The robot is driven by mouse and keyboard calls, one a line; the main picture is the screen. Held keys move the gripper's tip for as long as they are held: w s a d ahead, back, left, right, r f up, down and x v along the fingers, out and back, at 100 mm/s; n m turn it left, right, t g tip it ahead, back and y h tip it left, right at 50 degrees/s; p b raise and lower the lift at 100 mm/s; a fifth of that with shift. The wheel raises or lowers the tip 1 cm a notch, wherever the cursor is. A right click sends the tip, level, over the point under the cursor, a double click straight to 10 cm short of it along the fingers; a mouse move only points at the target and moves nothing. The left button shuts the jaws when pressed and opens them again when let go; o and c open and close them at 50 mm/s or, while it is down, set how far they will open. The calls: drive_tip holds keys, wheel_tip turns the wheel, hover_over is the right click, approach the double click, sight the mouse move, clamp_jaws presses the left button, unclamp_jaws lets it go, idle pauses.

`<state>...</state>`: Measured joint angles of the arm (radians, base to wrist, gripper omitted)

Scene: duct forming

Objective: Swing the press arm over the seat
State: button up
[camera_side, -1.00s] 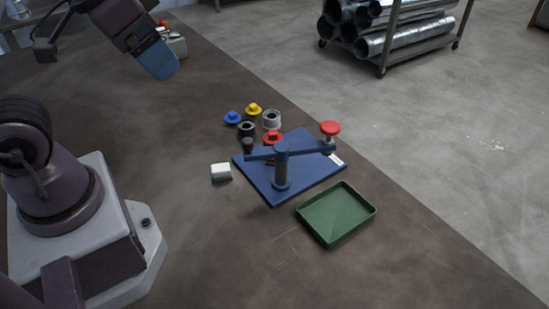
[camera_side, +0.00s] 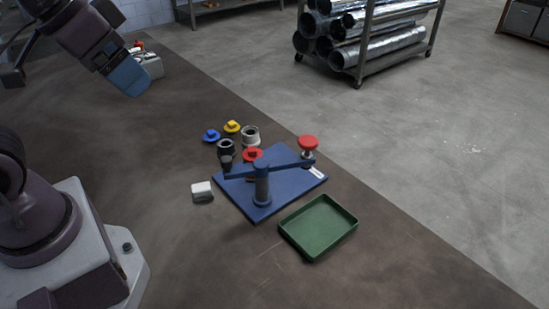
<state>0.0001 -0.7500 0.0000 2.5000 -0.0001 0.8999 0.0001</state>
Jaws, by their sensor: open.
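The blue press base (camera_side: 282,190) lies flat on the brown table, with an upright post (camera_side: 262,185) near its front left.
Behind the press are a blue part (camera_side: 211,135), a yellow part (camera_side: 232,127), a black ring (camera_side: 226,147) and a light grey ring (camera_side: 250,135). A white block (camera_side: 202,190) is left of the press. A green tray (camera_side: 320,227) is in front right.

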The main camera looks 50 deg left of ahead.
idle(0.3)
drive_tip(key=shift+f, duration=0.2)
drive_tip(key=c, duration=0.5)
drive_tip(key=w+f+g, duration=0.1)
drive_tip(key=w, duration=0.1)
drive_tip(key=w+f+n+g, duration=0.1)
drive_tip(key=w+f, duration=0.1)
drive_tip(key=w+f+n+g, duration=0.1)
drive_tip(key=w+f+g, duration=0.1)
drive_tip(key=w, duration=0.1)
drive_tip(key=shift+d+f, duration=0.15)
drive_tip(key=shift+d, duration=0.15)
drive_tip(key=n+g, duration=0.2)
drive_tip(key=n, duration=0.4)
hover_over(226, 159)
wheel_tip(226, 159, down, 3)
drive_tip(key=n, duration=0.1)
wheel_tip(226, 159, down, 13)
drive_tip(key=shift+a+r, duration=0.1)
clamp_jaws()
